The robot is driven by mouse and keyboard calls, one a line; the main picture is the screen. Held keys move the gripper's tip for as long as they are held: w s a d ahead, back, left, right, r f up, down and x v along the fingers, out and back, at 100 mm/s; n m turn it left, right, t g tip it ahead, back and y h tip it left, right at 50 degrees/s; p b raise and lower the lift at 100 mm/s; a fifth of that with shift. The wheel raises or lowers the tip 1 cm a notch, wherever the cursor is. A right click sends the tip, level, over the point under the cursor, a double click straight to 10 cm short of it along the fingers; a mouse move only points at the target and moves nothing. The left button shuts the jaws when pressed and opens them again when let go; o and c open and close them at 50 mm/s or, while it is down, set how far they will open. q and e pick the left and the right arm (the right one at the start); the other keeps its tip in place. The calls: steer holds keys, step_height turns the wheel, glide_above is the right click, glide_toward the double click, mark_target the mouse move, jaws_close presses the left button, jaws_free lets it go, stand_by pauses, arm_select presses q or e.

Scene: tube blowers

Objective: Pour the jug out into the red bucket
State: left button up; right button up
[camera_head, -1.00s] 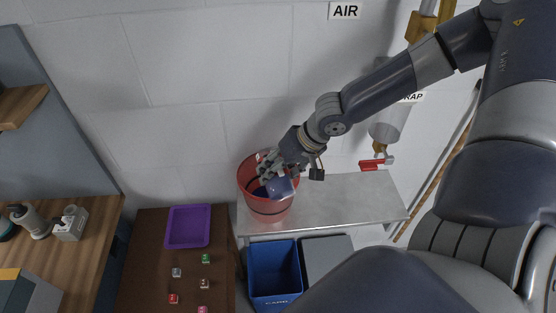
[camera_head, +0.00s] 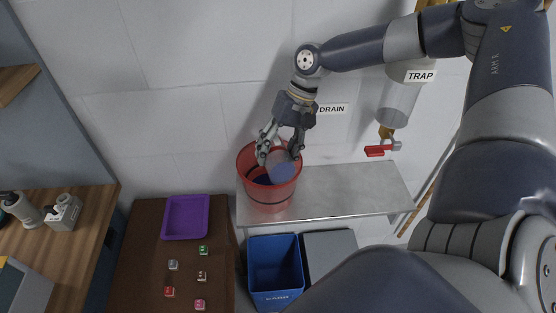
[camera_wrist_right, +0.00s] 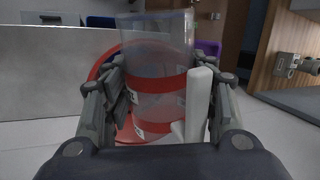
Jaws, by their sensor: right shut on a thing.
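The red bucket (camera_head: 268,198) stands at the left end of the metal shelf, with dark blue inside it. My right gripper (camera_head: 280,150) is above the bucket, shut on the clear jug (camera_head: 281,166). The jug is at the bucket's mouth and looks tilted. In the right wrist view the jug (camera_wrist_right: 158,75) sits between the fingers (camera_wrist_right: 160,105), see-through, with its white handle (camera_wrist_right: 199,100) at the right. The red bucket shows behind and through it. I cannot tell whether liquid is flowing or how much is in the jug. My left gripper is not in view.
The metal shelf (camera_head: 345,190) is clear right of the bucket. Below it stand a blue bin (camera_head: 275,270) and a grey one (camera_head: 330,252). A trap cylinder with a red valve handle (camera_head: 376,151) hangs at right. A brown table (camera_head: 140,270) holds a purple tray (camera_head: 184,236) and several small cubes.

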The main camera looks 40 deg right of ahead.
mark_target(276, 139)
steer(key=shift+w+d+r+g+b, duration=0.15)
steer(key=shift+w+g+b, duration=0.3)
steer(key=shift+g+b, duration=0.15)
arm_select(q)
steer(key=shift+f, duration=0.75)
arm_select(e)
steer(key=shift+s+r, duration=0.1)
steer(key=shift+r, duration=0.05)
